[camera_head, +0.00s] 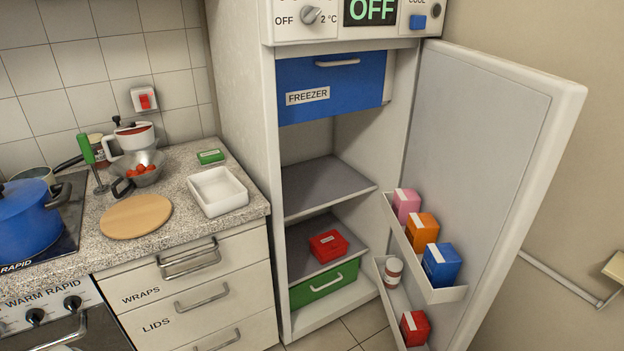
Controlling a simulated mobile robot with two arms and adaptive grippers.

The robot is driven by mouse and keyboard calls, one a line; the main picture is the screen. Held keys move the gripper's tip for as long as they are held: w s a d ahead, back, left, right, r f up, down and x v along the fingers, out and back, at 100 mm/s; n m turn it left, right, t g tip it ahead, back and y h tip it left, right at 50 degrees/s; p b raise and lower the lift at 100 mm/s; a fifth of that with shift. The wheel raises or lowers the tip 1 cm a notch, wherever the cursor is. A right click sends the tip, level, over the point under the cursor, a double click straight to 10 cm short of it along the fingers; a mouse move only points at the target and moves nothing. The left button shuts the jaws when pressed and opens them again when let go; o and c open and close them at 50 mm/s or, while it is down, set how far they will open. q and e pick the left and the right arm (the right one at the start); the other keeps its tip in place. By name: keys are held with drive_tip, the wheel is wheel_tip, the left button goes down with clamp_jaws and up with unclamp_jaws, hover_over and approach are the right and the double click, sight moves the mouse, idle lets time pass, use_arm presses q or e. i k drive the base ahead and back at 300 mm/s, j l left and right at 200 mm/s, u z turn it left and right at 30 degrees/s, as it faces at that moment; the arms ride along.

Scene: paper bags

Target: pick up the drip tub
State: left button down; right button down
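A white, shallow, open rectangular tub (205,207), which looks like the drip tub, sits on the speckled countertop (185,233) near its right end, beside the fridge. It looks empty and rests flat. Neither of my grippers is in view.
A round wooden board (136,216) lies left of the tub, and a small green box (210,156) lies behind it. A steel bowl of red fruit (138,177) and a blue pot (27,217) stand further left. The fridge door (490,130) stands open, with bare shelf space (322,185) inside.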

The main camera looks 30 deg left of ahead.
sight(217, 192)
drive_tip(key=u, duration=1.6)
